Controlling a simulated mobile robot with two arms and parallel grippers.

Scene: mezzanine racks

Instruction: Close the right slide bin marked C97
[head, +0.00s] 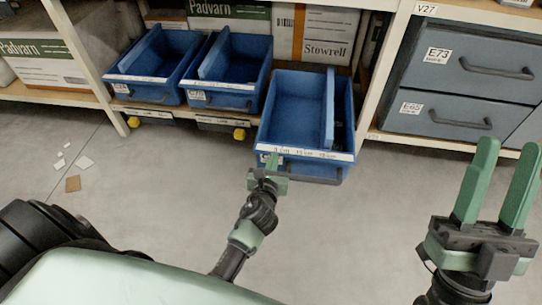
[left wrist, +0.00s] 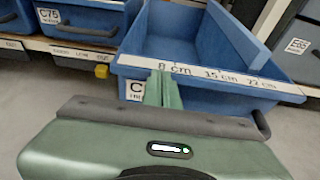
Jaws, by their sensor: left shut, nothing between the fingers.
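The right slide bin (head: 295,100) is blue and stands pulled out past the shelf edge, further forward than the two bins to its left. It also shows in the left wrist view (left wrist: 185,42). Its front has a white scale strip and a dark handle bar (head: 318,180). A label beginning with C (left wrist: 133,89) is partly hidden behind my fingers. My left gripper (head: 271,162) is shut and empty at the left part of the bin's front; its fingers (left wrist: 163,90) look close to the front, but I cannot tell if they touch. My right gripper (head: 502,170) is open and empty, right of the bin.
Two blue bins (head: 157,62) (head: 236,68) sit further back on the shelf. Grey-blue drawers E73 (head: 460,65) and E65 (head: 425,108) are at the right. Cartons (head: 318,35) stand behind. Small scraps (head: 73,184) lie on the otherwise open floor at left.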

